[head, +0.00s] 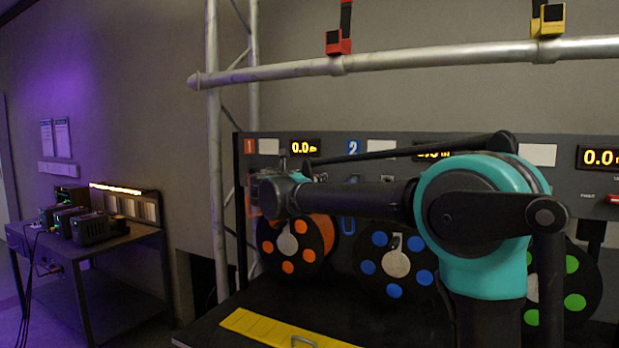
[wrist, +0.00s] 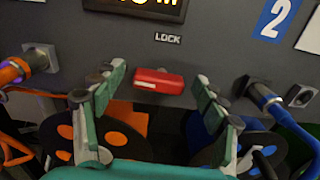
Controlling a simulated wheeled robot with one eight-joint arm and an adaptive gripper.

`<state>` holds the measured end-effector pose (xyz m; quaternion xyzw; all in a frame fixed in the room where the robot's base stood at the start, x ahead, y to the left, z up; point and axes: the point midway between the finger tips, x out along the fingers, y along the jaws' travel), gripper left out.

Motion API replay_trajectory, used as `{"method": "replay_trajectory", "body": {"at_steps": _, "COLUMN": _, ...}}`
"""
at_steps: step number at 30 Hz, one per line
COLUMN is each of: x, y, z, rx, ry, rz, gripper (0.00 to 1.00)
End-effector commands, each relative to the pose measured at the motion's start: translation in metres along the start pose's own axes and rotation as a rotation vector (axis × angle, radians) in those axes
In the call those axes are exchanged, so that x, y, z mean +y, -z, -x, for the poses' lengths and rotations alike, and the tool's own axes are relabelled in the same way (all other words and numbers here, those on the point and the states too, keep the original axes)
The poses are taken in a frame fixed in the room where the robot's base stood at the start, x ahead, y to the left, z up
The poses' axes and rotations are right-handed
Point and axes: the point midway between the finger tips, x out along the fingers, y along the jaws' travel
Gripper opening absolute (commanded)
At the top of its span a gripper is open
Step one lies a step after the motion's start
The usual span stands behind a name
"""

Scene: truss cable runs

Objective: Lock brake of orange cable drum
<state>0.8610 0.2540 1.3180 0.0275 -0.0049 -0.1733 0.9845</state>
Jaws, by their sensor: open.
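The orange cable drum (head: 308,232), a black disc with orange spots, stands under the "1" sign in the head view. In the wrist view it shows at lower left (wrist: 65,130), partly behind my fingers. A red brake lever (wrist: 160,81) sits on the grey panel below a lit display, with the word LOCK above it. The lever lies roughly level. My gripper (wrist: 158,84) is open, with one green finger on each side of the lever and no clear contact. In the head view my gripper (head: 262,193) is in front of the panel above the orange drum, hiding the lever.
Blue (head: 396,263) and green (head: 572,285) drums stand to the right. An orange cable connector (wrist: 35,62) and a blue one (wrist: 255,90) flank the gripper. A yellow strip (head: 275,330) lies on the bench front. A truss pipe (head: 430,58) runs above.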

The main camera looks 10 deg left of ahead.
Motion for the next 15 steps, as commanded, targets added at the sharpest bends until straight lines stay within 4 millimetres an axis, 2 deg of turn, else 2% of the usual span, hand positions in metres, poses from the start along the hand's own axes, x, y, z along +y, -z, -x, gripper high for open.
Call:
{"method": "replay_trajectory", "body": {"at_steps": 10, "x": 0.0, "y": 0.0, "z": -0.0036, "rx": 0.0, "ry": 0.0, "rz": 0.0, "gripper": 0.71}}
{"method": "replay_trajectory", "body": {"at_steps": 15, "x": 0.0, "y": 0.0, "z": -0.0034, "rx": 0.0, "ry": 0.0, "rz": 0.0, "gripper": 0.5}}
